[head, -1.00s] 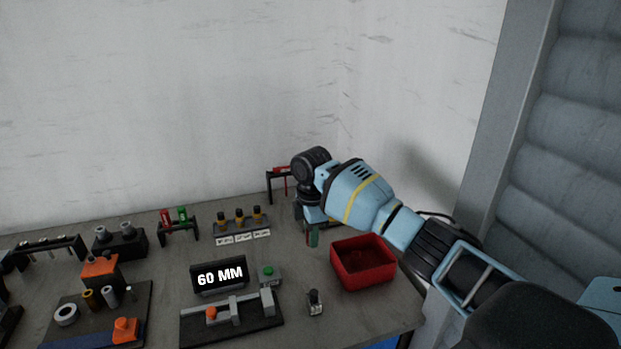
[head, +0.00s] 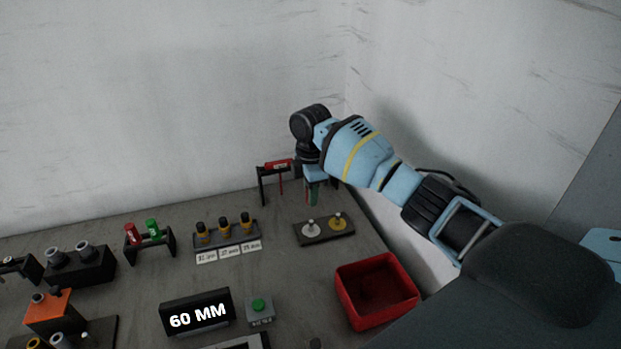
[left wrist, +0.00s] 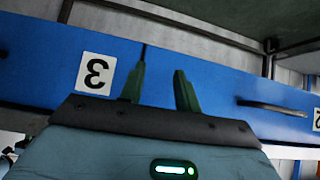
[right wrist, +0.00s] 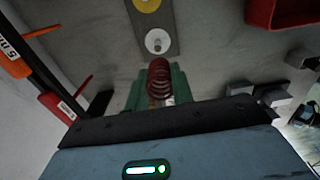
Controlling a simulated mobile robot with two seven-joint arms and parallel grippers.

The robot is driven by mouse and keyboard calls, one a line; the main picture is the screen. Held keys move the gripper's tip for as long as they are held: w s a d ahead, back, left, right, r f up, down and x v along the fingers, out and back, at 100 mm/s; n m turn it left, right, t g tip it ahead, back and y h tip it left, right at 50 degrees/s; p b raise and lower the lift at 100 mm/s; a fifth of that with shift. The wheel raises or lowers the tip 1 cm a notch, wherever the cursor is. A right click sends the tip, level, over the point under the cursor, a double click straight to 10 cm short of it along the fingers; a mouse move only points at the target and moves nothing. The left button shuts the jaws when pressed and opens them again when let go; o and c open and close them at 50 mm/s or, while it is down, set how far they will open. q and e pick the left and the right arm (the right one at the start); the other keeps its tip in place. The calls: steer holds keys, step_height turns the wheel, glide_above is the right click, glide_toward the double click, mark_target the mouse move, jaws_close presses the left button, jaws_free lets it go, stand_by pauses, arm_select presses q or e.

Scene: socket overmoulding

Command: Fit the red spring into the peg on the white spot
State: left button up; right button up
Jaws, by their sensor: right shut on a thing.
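My right gripper (head: 312,196) is shut on the red spring (right wrist: 159,77), seen between its green fingers in the right wrist view. The gripper hangs above the back of the table. In the head view, the dark plate (head: 325,239) lies below it, with a white spot (head: 311,231) on the left and a yellow spot (head: 338,222) on the right, each with a short peg. The right wrist view shows the white spot (right wrist: 157,41) with its peg just beyond the spring, apart from it. My left gripper (left wrist: 160,88) is open and empty in the left wrist view.
A red bin (head: 377,291) stands right of the plate. A black stand with a red tool (head: 278,165) is just left of my right gripper. A blue drawer front (left wrist: 215,72) faces my left gripper.

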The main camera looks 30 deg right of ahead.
arm_select(q)
steer(key=shift+w+d, duration=0.1)
steer(key=shift+w, duration=0.05)
arm_select(e)
steer(key=shift+w+d+r, duration=0.1)
steer(key=shift+w+d, duration=0.05)
steer(key=shift+w, duration=0.05)
steer(key=shift+s, duration=0.15)
steer(key=shift+r, duration=0.1)
steer(key=shift+f, duration=1.3)
steer(key=shift+f+b, duration=0.4)
steer(key=shift+f, duration=0.95)
arm_select(q)
steer(key=shift+s+d+f, duration=0.2)
steer(key=shift+s+f, duration=0.35)
steer(key=shift+f, duration=0.05)
arm_select(e)
steer(key=shift+f, duration=0.35)
